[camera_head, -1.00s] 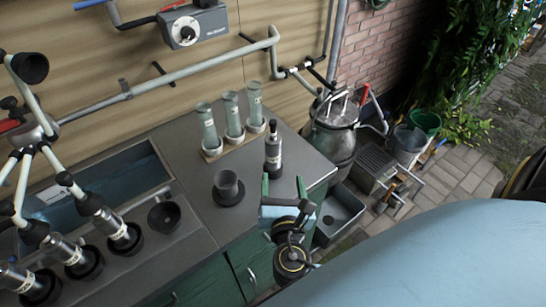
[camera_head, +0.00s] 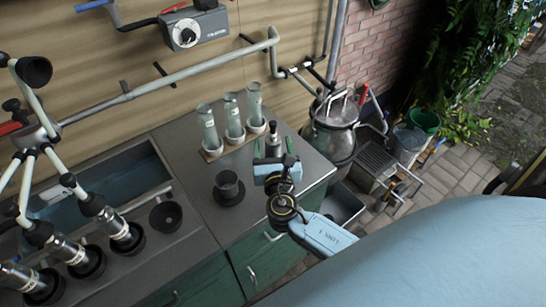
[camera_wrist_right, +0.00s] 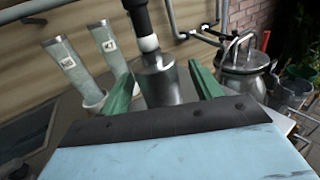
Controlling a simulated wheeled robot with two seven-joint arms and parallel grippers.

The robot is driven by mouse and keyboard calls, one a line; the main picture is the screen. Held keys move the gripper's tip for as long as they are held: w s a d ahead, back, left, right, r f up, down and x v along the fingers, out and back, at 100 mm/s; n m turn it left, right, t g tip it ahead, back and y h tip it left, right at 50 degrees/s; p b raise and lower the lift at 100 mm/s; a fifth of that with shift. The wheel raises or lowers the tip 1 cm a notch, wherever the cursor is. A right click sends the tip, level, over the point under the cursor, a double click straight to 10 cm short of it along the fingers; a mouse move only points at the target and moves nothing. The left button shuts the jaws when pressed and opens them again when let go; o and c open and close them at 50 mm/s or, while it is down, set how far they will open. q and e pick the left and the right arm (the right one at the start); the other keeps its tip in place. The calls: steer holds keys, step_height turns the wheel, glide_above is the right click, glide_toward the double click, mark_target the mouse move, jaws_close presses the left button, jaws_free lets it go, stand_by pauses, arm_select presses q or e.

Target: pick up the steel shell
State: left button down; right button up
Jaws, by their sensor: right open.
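The steel shell (camera_head: 273,143) stands upright on the grey counter, with a dark neck and a pale band on top. In the right wrist view the shell (camera_wrist_right: 160,85) shows its steel body between two green fingers. My right gripper (camera_head: 273,155) is open, with one finger on each side of the shell. I cannot tell whether the fingers touch it. The gripper's blue body hides the shell's lower part in the head view. My left gripper is not in view.
Several clear tubes (camera_head: 231,115) stand in a holder behind and left of the shell. A dark cup (camera_head: 228,184) on a round base stands to the left. Further left is a sink with several steel shells (camera_head: 120,232). A milk can (camera_head: 335,125) stands right of the counter.

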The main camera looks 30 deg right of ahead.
steer(key=shift+x, duration=1)
steer(key=c, duration=1.2)
steer(key=shift+c, duration=0.4)
steer(key=shift+r, duration=0.1)
